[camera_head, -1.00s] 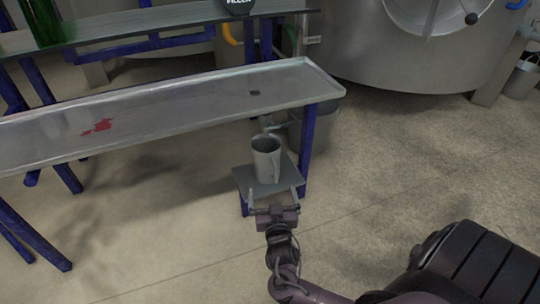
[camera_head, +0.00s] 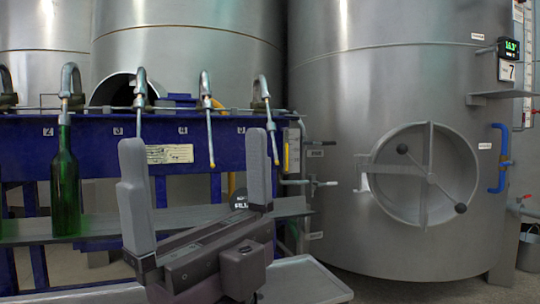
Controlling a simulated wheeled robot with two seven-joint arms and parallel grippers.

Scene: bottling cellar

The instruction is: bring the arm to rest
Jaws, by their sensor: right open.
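My right gripper (camera_head: 196,150) is large and close in the head view, left of centre. Its two grey fingers point up and stand wide apart, with nothing between them. It hides part of the blue filling frame and the shelf behind it. The grey jug is out of view now. My left gripper is not in view.
A green bottle (camera_head: 65,185) stands on the shelf (camera_head: 100,226) at left, under the blue filler frame (camera_head: 95,150) with its hooked spouts. A metal tray bench (camera_head: 310,283) lies below. A steel tank (camera_head: 400,75) with a round hatch fills the right.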

